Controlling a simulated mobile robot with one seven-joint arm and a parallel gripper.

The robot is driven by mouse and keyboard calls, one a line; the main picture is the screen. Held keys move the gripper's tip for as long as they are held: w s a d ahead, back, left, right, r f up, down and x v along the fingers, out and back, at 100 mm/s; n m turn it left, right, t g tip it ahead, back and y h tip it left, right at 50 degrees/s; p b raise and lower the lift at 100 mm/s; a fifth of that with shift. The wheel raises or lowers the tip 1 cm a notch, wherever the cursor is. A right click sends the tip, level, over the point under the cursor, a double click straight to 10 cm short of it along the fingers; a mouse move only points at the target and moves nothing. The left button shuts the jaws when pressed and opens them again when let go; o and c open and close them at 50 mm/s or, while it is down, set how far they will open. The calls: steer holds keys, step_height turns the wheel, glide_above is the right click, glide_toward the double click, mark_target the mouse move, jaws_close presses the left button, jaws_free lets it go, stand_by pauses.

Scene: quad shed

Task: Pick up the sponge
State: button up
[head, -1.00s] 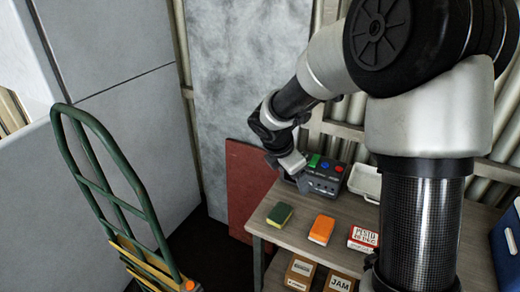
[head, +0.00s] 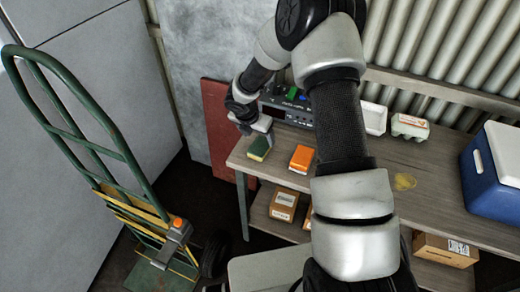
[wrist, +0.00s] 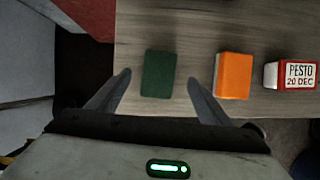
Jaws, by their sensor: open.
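The sponge (head: 259,147) lies flat on the wooden table near its left end, with a dark green top and a yellow side. In the wrist view the sponge (wrist: 158,74) shows only its green top, between my two fingers in the picture. My gripper (wrist: 158,80) is open and empty, with one finger to the left of the sponge and one to the right. In the head view my gripper (head: 262,135) is over or just behind the sponge. I cannot tell the exact height left between them.
An orange block (head: 301,158) lies right of the sponge, and a pesto-labelled box (wrist: 290,75) is further right. A dark box with coloured buttons (head: 290,100) stands behind. A blue cooler (head: 492,170) is at the right. A green hand truck (head: 110,165) stands left of the table.

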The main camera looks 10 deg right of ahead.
mark_target(260, 146)
steer(key=shift+x, duration=2.85)
steer(key=shift+s+a+f+b, duration=0.15)
steer(key=shift+a+f+b, duration=0.05)
steer(key=shift+f+b, duration=0.15)
steer(key=c, duration=1.2)
step_height(260, 146, up, 11)
steer(key=p, duration=0.1)
steer(key=shift+f+p, duration=0.2)
steer(key=shift+p, duration=0.1)
